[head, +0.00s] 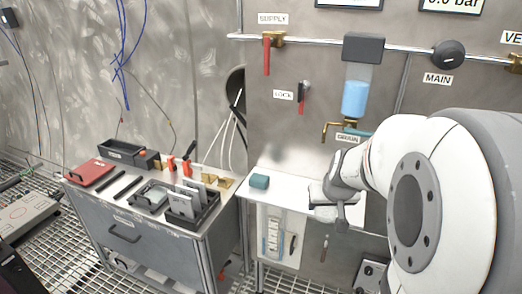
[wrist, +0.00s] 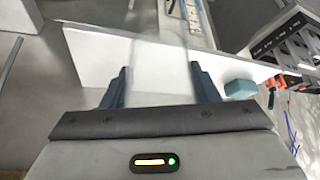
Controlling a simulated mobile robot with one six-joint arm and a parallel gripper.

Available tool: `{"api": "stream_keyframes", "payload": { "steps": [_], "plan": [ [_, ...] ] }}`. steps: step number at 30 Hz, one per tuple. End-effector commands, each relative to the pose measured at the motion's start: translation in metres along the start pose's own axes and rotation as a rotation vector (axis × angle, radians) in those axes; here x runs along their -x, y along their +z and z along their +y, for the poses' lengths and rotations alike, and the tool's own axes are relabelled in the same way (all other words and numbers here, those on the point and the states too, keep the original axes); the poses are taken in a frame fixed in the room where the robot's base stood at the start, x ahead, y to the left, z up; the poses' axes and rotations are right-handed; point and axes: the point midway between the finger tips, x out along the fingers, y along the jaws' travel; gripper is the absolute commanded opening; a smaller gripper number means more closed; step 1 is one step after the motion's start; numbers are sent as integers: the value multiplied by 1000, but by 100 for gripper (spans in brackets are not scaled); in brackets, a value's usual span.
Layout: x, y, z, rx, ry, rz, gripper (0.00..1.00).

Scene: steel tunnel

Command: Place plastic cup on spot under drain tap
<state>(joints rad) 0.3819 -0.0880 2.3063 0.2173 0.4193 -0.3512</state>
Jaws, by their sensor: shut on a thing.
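My gripper (wrist: 160,85) is shut on a clear plastic cup (wrist: 160,62), which shows faintly between the two dark fingers in the wrist view. In the head view my gripper (head: 328,200) is low over the right part of a white shelf (head: 288,196), and the cup cannot be made out. The brass drain tap (head: 326,131) with its label is on the wall panel above my gripper, below a filter bowl with blue liquid (head: 355,98). The spot under the tap is not visible; my wrist covers that part of the shelf. Whether the cup touches the shelf cannot be told.
A teal block (head: 260,181) lies on the shelf left of my gripper; it also shows in the wrist view (wrist: 240,89). A grey cabinet (head: 140,240) with tools and trays stands at the left. The shelf between block and gripper is clear. A red lock handle (head: 302,100) hangs on the panel.

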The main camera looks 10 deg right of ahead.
Motion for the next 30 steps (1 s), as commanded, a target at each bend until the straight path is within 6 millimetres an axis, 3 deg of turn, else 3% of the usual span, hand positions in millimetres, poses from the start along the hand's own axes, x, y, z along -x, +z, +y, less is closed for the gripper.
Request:
{"api": "stream_keyframes", "payload": {
  "steps": [9, 13, 21, 27, 30],
  "plan": [
    [-36, -66, -1, 2, -1, 0, 32],
    [-46, -83, -1, 0, -1, 1, 32],
    [-56, -99, -2, 2, -1, 1, 32],
    [-83, -82, -2, 0, -2, -3, 32],
    [-87, -81, -2, 2, -1, 1, 32]
  ]
}}
